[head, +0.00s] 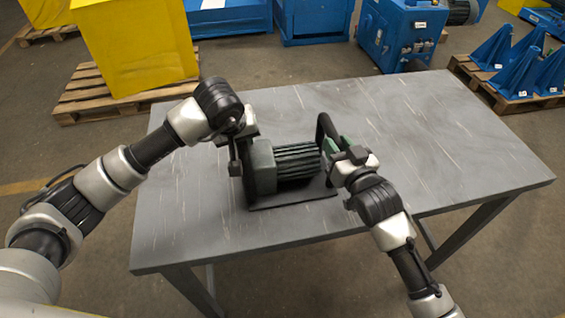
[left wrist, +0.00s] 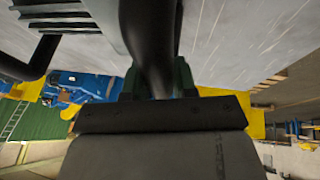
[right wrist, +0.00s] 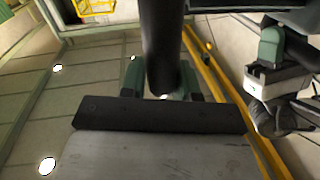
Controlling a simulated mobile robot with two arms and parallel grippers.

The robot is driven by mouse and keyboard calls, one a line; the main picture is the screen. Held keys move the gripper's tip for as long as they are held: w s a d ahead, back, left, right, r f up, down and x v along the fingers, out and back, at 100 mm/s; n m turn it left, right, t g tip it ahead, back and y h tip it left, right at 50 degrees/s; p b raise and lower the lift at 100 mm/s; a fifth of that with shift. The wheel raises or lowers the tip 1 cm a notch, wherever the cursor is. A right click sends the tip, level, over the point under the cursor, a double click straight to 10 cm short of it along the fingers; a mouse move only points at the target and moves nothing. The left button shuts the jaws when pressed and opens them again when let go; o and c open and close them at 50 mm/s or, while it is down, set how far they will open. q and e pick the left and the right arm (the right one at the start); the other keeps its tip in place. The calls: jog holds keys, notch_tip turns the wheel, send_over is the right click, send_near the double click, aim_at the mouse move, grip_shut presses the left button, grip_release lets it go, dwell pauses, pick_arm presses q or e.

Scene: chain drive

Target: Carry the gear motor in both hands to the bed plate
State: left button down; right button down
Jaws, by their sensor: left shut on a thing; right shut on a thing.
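The gear motor (head: 297,162), a dark grey-green block with a ribbed barrel, is at the grey table, a black handle at each end. My left gripper (head: 237,152) is shut on its left handle; that black bar (left wrist: 150,45) fills the space between the fingers in the left wrist view. My right gripper (head: 340,163) is shut on the right handle (head: 325,130), which also shows in the right wrist view (right wrist: 162,45). A dark flat shape lies beneath the motor; I cannot tell whether it is a base or shadow, or whether the motor is lifted. I cannot identify the bed plate.
The grey table (head: 440,130) is bare to the right of the motor. Behind it stand a yellow box (head: 135,45) on a pallet, a blue cabinet (head: 400,35) and blue brackets (head: 515,62) on another pallet. Floor shows between them.

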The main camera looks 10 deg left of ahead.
dwell(0.3)
pick_arm(q)
jog(key=shift+w+r, duration=0.1)
jog(key=shift+r, duration=0.15)
pick_arm(e)
jog(key=shift+r, duration=0.3)
pick_arm(q)
jog(key=shift+w, duration=0.1)
pick_arm(e)
jog(key=shift+w, duration=0.15)
pick_arm(q)
jog(key=shift+r, duration=0.1)
pick_arm(e)
jog(key=shift+r, duration=0.1)
